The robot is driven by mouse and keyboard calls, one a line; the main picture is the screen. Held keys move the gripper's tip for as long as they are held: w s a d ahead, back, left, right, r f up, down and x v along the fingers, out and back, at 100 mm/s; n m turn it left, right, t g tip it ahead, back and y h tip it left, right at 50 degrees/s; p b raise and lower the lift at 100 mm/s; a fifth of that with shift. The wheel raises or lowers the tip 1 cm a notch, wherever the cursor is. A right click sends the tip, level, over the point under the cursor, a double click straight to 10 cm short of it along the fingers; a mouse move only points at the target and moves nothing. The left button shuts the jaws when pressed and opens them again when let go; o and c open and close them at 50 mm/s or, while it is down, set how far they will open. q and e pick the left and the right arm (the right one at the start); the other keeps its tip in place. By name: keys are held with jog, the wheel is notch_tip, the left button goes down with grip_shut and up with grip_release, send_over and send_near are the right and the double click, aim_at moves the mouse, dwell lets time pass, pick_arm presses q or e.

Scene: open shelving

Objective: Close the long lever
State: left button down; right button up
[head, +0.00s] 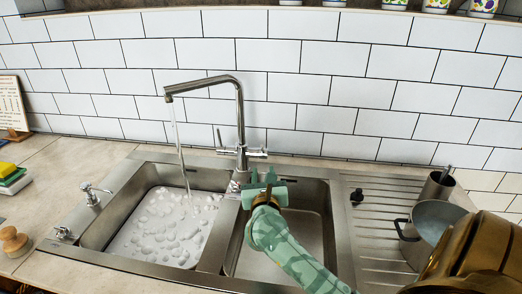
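The metal faucet (240,115) stands behind the divider of a double sink, and water (180,140) runs from its spout into the left basin. A long thin lever (219,137) stands nearly upright on the left side of the faucet body. A shorter handle (258,153) sticks out on the right side. My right gripper (263,175) is in front of the faucet base, below and right of the long lever. Its two fingers look apart, with nothing seen between them. I cannot tell whether it touches the faucet. My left gripper is not in view.
The left basin (112,222) holds foamy water. A soap dispenser (92,193) is left of it. A pot (437,218) and a metal cup (437,187) stand on the drainboard at right. The tiled wall is close behind the faucet.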

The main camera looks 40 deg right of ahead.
aim_at(263, 150)
jog(key=b+x, duration=0.3)
jog(key=x, duration=1.1)
jog(key=shift+w+d, duration=0.35)
jog(key=shift+d, duration=0.05)
grip_shut()
